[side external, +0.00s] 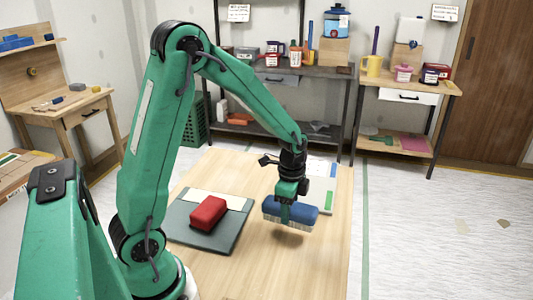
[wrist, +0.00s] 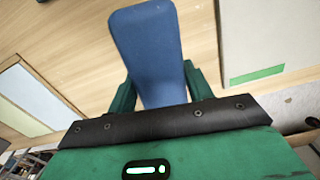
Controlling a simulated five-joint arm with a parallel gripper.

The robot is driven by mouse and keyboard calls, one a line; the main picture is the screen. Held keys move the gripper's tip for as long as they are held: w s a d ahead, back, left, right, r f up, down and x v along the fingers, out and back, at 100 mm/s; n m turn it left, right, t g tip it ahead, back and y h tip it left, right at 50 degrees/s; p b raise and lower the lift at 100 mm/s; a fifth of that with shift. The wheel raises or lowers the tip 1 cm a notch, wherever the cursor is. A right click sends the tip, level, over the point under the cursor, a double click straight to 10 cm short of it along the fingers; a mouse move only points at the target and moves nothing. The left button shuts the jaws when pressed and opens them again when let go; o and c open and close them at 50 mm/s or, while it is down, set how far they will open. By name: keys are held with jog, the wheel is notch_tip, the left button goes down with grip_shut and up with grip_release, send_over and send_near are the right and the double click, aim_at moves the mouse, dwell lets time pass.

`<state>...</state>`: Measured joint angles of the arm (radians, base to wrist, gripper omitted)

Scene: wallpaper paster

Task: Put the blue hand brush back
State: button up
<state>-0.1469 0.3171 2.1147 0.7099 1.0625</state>
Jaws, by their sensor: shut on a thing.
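The blue hand brush (side external: 302,212) has a blue back and pale bristles pointing down. My gripper (side external: 284,212) is shut on it and holds it above the wooden table, with a shadow below it. In the wrist view the blue brush (wrist: 148,45) sits between the two green fingers of my gripper (wrist: 158,88); its bristles are hidden there. A red block-shaped thing (side external: 208,212) lies on a dark grey-green mat (side external: 218,240) to the left of the brush.
A white sheet with a green strip (side external: 328,200) lies on the table at the right, behind the brush. The front of the wooden table (side external: 290,275) is clear. Shelves with jars and cups (side external: 300,72) stand at the back.

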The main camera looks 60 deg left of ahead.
jog(key=shift+f, duration=1.8)
jog(key=shift+f, duration=0.25)
jog(key=o, duration=1)
jog(key=shift+r, duration=0.1)
notch_tip(320, 180, up, 7)
jog(key=shift+w+a+r, duration=0.1)
jog(key=shift+w+r, duration=0.05)
jog(key=shift+r, duration=0.2)
